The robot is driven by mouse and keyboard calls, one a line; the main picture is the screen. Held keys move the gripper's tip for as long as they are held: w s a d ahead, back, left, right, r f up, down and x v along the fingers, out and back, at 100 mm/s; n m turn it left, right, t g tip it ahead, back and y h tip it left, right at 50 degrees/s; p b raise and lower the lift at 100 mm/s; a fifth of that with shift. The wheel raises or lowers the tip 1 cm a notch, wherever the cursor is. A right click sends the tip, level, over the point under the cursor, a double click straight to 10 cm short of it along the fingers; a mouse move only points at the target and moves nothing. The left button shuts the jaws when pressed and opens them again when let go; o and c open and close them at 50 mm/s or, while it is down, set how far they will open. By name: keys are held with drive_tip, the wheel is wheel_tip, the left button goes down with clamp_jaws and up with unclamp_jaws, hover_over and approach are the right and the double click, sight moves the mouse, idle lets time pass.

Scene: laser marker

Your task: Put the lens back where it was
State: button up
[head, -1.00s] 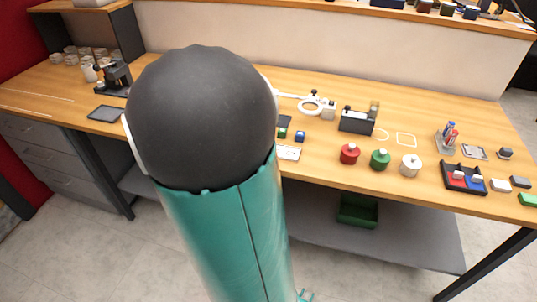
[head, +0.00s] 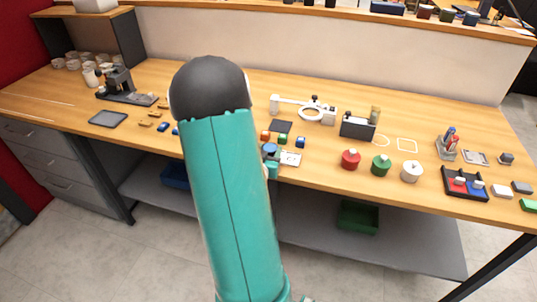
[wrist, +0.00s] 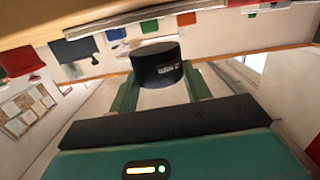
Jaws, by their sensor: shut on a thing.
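The lens (wrist: 157,66) is a short black cylinder with small pale print on its side. In the wrist view it sits between the two green fingers of my gripper (wrist: 160,85), which are shut on it. In the head view a small teal part of my gripper (head: 271,168) shows past my arm, at the table's front edge; I cannot make out the lens there. A round yellow outline (head: 381,140) and a white square outline (head: 407,145) are on the tabletop, right of a black box (head: 357,125). Both outlines are empty.
A white ring stand (head: 311,115) is behind my gripper. Small coloured blocks (head: 283,138) and a white plate (head: 291,159) are close to it. Red (head: 350,159), green (head: 381,161) and white (head: 411,171) round pots line the front edge. A shelf (head: 310,236) runs below.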

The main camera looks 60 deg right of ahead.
drive_tip(key=shift+f, duration=0.65)
drive_tip(key=shift+f, duration=0.6)
drive_tip(key=o, duration=1.1)
drive_tip(key=shift+o, duration=0.2)
